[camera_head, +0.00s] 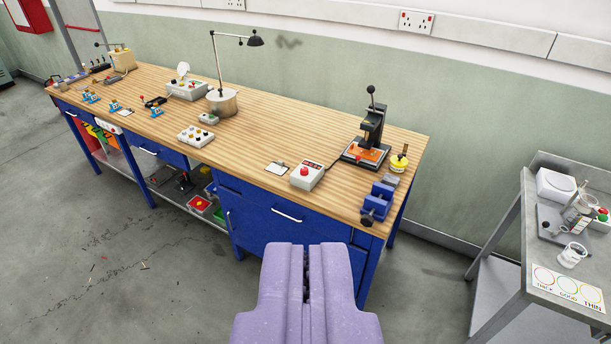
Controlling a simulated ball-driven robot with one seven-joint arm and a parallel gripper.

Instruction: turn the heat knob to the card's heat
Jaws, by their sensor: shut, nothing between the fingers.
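My gripper (306,246) shows as two lavender fingers at the bottom centre, shut and empty. It is in front of the long wooden bench (255,154) and apart from everything on it. I cannot read the card, and I cannot tell whether the red part is the heat knob. Another white box with several knobs (195,135) sits further left.
A black press (372,130), a yellow pot (399,162) and a blue vice (378,202) crowd the bench's right end. A lamp (222,98) stands mid-bench. A grey side table (545,235) at right holds a THICK/GOOD/THIN card (568,290). The floor at left is mostly clear.

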